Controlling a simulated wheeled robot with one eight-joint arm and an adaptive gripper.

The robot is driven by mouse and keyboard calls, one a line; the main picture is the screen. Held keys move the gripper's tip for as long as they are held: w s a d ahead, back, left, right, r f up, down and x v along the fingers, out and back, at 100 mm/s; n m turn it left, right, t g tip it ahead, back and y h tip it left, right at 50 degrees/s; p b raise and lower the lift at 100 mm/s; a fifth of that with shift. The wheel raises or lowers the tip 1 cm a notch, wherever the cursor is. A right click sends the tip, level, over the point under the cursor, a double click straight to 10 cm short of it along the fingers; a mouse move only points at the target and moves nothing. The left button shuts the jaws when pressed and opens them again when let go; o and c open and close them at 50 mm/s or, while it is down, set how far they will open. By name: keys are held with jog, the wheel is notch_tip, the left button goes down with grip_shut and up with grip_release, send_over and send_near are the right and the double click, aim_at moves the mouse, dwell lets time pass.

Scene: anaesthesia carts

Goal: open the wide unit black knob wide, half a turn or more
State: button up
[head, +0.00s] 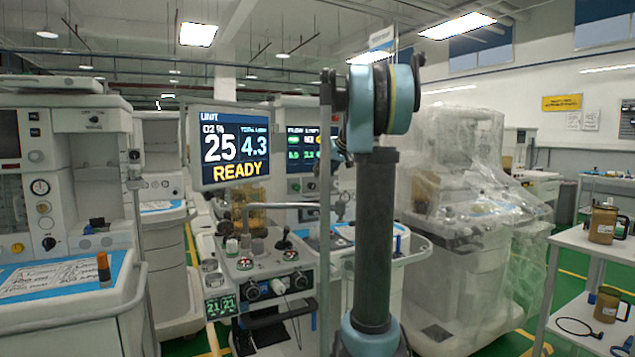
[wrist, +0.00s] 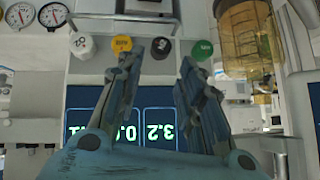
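In the wrist view a black knob (wrist: 161,47) sits on a pale panel in a row with a white knob (wrist: 82,45), a yellow knob (wrist: 121,43) and a green knob (wrist: 203,49). My gripper (wrist: 160,68) is open and empty, with its fingers pointing at the panel. The black knob shows in the gap between the fingertips, a little beyond them. I cannot tell the exact depth left, and no contact shows. The left fingertip is near the yellow knob, the right one near the green knob. In the head view my arm hides this knob row.
A lit numeric display (wrist: 140,128) lies below the knobs in the wrist view, with dial gauges (wrist: 52,14) at upper left and an amber canister (wrist: 245,40) at right. In the head view a READY monitor (head: 232,150) stands left of my arm, and a plastic-covered machine (head: 480,200) right.

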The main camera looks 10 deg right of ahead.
jog(key=shift+v, duration=1.3)
